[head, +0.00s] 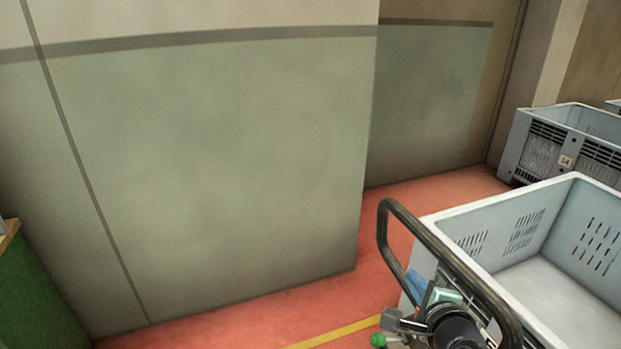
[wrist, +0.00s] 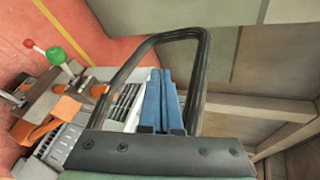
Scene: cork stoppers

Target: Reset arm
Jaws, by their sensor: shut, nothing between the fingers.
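My gripper (wrist: 160,78) shows in the wrist view as two blue fingers lying side by side, shut, with nothing between them. In the head view my gripper (head: 417,284) is at the lower right, partly hidden by my wrist and the dark bar loop around it. It is in front of the near left side of a large grey crate (head: 447,213). I cannot tell its exact gap to the crate wall. No cork stoppers show in either view.
The large crate's visible inside is empty. Another grey crate (head: 563,150) stands at the back right. A plain wall (head: 210,180) fills the left and middle. A green knob (wrist: 56,55) and a red knob (wrist: 29,44) stand near an orange part (wrist: 55,115). Red floor (head: 290,305) shows.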

